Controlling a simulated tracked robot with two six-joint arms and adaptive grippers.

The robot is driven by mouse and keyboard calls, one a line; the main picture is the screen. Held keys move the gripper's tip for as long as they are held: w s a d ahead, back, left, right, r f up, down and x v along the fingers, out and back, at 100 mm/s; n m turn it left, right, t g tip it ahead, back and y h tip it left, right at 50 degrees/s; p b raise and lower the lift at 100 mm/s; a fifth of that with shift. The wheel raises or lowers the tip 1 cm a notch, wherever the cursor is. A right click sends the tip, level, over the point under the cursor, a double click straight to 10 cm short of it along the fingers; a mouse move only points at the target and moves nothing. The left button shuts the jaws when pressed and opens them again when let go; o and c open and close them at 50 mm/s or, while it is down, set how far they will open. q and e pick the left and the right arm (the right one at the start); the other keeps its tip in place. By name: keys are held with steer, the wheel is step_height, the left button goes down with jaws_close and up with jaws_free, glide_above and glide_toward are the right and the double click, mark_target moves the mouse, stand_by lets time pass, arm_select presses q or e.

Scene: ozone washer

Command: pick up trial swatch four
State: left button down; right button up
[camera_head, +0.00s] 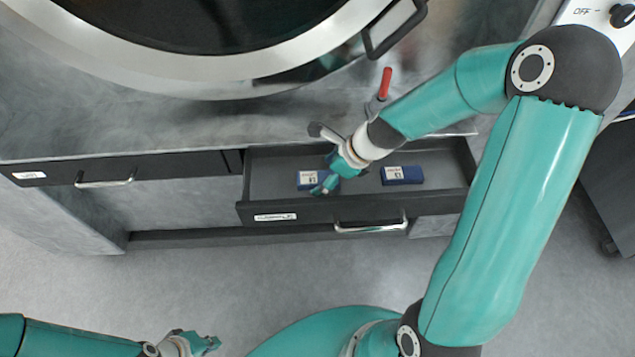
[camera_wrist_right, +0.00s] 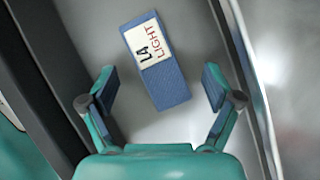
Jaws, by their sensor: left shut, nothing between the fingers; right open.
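Two blue swatches with white labels lie in the open drawer (camera_head: 290,160). The left swatch (camera_head: 305,181) is partly hidden by my right gripper (camera_head: 321,160); the right swatch (camera_head: 403,176) lies clear. In the right wrist view one blue swatch (camera_wrist_right: 166,82) lies flat on the drawer floor, between and beyond the two open fingers, not touched by them. Its label reads LIGHT with a handwritten mark that looks like L4. My right gripper is open and empty. My left gripper (camera_head: 212,343) is shut and empty, low at the left, away from the drawer.
The drawer front (camera_head: 290,217) has a metal handle (camera_head: 371,228). A closed drawer (camera_head: 150,168) is to its left. Above lie the grey worktop (camera_head: 200,125), a large round door (camera_head: 190,60) and a red-handled tool (camera_head: 385,85). The floor in front is clear.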

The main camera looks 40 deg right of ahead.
steer(key=shift+w+a+f, duration=0.1)
steer(key=shift+w+f, duration=0.1)
steer(key=shift+f, duration=0.2)
steer(key=c, duration=1.5)
steer(key=shift+r, duration=0.2)
steer(key=shift+c, duration=0.2)
